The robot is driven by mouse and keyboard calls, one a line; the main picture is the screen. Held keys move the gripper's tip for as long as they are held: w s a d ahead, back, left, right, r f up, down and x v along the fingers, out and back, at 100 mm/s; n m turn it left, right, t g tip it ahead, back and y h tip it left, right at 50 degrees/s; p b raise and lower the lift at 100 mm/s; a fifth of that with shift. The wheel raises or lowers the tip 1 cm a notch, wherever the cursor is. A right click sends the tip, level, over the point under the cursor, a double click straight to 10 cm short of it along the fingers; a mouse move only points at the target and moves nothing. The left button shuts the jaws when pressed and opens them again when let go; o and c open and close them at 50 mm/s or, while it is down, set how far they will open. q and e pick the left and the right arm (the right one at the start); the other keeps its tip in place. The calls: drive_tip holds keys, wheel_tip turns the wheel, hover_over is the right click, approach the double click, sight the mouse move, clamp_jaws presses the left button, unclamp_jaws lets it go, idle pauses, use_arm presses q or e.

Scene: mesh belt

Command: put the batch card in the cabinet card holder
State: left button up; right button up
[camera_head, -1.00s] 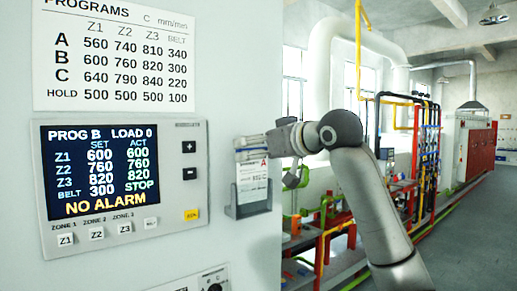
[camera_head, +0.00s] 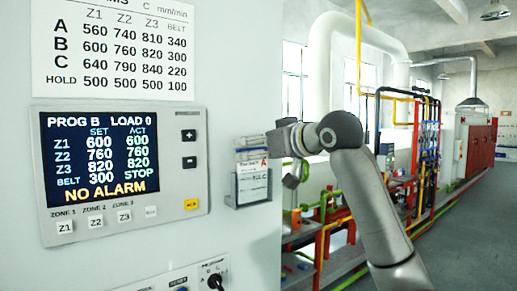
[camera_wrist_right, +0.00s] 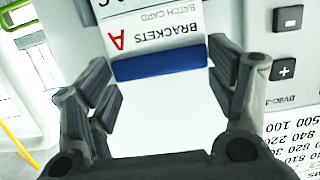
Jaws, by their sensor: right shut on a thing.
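The batch card (camera_head: 251,157) is white with a red letter A. It stands upright at the cabinet card holder (camera_head: 240,203), a shallow grey pocket on the edge of the cabinet front. Its lower part appears to be within the holder. In the right wrist view the card (camera_wrist_right: 160,40) reads BRACKETS, upside down, with a blue band along its near edge. My right gripper (camera_head: 268,146) is shut on the card near its top. In the right wrist view the fingers of my right gripper (camera_wrist_right: 162,85) sit at the card's two sides. My left gripper is out of view.
A control panel (camera_head: 197,150) with a lit screen is left of the holder. A programs sheet (camera_head: 115,45) is above it, and a rotary knob (camera_head: 214,281) is below. Right of the cabinet are red benches and pipes (camera_head: 425,130), then open floor (camera_head: 480,230).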

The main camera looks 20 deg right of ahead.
drive_tip(key=shift+f, duration=0.15)
drive_tip(key=o, duration=1.1)
drive_tip(key=v, duration=1.2)
